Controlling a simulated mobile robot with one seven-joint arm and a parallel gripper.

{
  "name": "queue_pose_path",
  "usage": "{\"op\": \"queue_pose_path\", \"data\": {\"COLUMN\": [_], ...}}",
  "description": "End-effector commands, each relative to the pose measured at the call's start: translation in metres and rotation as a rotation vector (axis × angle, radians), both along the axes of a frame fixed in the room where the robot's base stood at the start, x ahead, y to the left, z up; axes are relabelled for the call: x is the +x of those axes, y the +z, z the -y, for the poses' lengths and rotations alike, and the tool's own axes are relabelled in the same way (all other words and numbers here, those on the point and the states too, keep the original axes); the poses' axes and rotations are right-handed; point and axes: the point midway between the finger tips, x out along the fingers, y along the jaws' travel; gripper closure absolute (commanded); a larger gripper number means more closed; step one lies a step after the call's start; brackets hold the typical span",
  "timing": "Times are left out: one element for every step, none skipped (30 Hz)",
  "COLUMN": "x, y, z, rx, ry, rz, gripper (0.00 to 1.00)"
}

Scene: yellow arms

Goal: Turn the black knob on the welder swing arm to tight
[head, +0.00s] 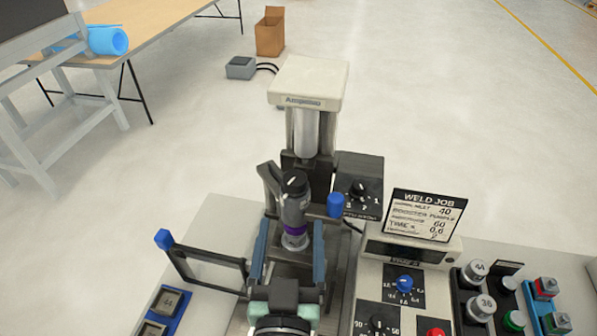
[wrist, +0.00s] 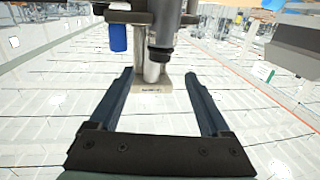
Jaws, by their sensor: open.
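The welder (head: 308,80) stands ahead of me with a pale top and a grey column. A black knob (head: 294,182) with a white mark seems to sit on top of a grey upright cylinder with a purple band (head: 295,228), beside the black swing arm (head: 270,182). I cannot read a tight label or the knob's setting. My gripper (head: 292,224) is open, its two blue fingers apart on either side of the cylinder's lower part in the picture. In the wrist view the open gripper (wrist: 158,75) shows nothing held; a dark, grey-ended cylinder (wrist: 161,30) is just beyond the fingertips.
A black box with a dial knob (head: 359,187) and a blue cap (head: 336,205) lie right of the cylinder. A control panel (head: 404,284) and WELD JOB sign (head: 425,215) stand further right. A black frame with a blue end (head: 164,239) is at left.

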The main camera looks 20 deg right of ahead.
Motion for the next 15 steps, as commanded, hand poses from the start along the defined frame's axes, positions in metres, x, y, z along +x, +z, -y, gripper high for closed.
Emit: {"op": "queue_pose_path", "data": {"x": [0.008, 0.013, 0.020, 0.025, 0.030, 0.037, 0.042, 0.047, 0.054, 0.059, 0.064, 0.069, 0.074, 0.077, 0.082], "y": [0.006, 0.005, 0.006, 0.006, 0.006, 0.006, 0.005, 0.006, 0.006, 0.005, 0.005, 0.005, 0.004, 0.004, 0.004], "z": [0.004, 0.006, 0.009, 0.012, 0.014, 0.017, 0.019, 0.021, 0.025, 0.027, 0.029, 0.032, 0.033, 0.035, 0.037], "rx": [-0.001, -0.001, -0.001, -0.001, -0.001, -0.001, 0.000, 0.000, 0.000, 0.000, -0.002, 0.000, 0.000, -0.001, -0.001], "ry": [-0.001, 0.000, 0.000, 0.000, 0.000, 0.000, 0.000, 0.000, 0.000, 0.000, 0.000, 0.000, 0.000, 0.000, 0.000], "rz": [0.003, 0.003, 0.003, 0.003, 0.003, 0.003, 0.002, 0.003, 0.003, 0.003, 0.004, 0.003, 0.003, 0.002, 0.003], "gripper": [0.19, 0.19, 0.19, 0.19, 0.19, 0.19, 0.19, 0.19, 0.19, 0.19, 0.19, 0.19, 0.19, 0.19, 0.19]}}
